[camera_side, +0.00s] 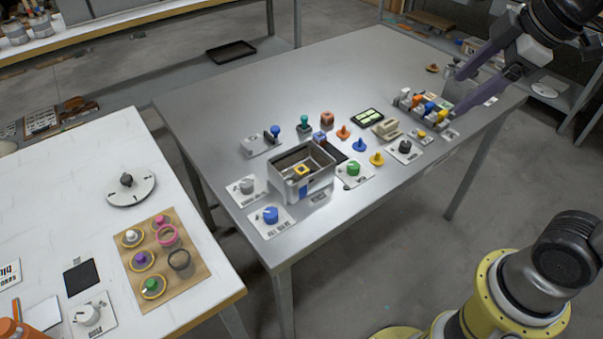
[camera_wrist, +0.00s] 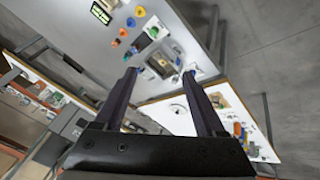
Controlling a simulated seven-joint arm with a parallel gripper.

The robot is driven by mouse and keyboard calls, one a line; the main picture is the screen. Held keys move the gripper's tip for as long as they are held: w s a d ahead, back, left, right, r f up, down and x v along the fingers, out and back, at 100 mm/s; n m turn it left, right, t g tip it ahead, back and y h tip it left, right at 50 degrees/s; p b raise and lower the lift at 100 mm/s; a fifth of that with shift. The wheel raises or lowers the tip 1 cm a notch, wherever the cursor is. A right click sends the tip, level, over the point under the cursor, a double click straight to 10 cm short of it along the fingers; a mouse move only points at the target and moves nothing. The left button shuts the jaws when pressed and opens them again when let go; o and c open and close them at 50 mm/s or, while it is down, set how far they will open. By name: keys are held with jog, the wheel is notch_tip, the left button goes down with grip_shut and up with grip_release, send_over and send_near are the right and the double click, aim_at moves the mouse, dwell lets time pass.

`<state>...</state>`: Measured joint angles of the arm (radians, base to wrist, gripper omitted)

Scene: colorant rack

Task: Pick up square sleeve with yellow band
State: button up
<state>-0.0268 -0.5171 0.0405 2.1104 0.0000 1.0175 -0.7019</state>
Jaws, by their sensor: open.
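A small square piece with a yellow rim (camera_side: 302,170), which looks like the square sleeve with yellow band, lies inside an open metal box (camera_side: 325,181) on the grey table. My gripper (camera_side: 458,94) is at the upper right in the side view, over the far right part of the table and well away from the box. Its two long dark fingers are spread apart with nothing between them. In the wrist view, the open gripper (camera_wrist: 159,74) points toward the table, with the metal box small and distant beyond the fingertips. The sleeve is too small to make out clearly there.
A rack of coloured pieces (camera_side: 424,104) stands beside my gripper. Several knobs on plates surround the box, including a blue knob (camera_side: 270,214) and a green knob (camera_side: 353,168). A white table (camera_side: 60,215) stands at left. The grey table's far left is clear.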

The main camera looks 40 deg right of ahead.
jog(key=w+a+r+n, duration=0.1)
jog(key=w+n, duration=0.2)
jog(key=w, duration=0.4)
jog(key=n+g, duration=0.5)
jog(key=n, duration=0.1)
send_over(301, 170)
notch_tip(301, 170, down, 16)
jog(key=shift+n+g, duration=0.3)
jog(key=f, duration=0.8)
jog(key=s+f, duration=0.1)
jog(key=f, duration=0.3)
jog(key=shift+a, duration=0.25)
jog(key=shift+w+f, duration=0.1)
jog(key=shift+f, duration=3.1)
jog(key=shift+c, duration=0.3)
grip_shut()
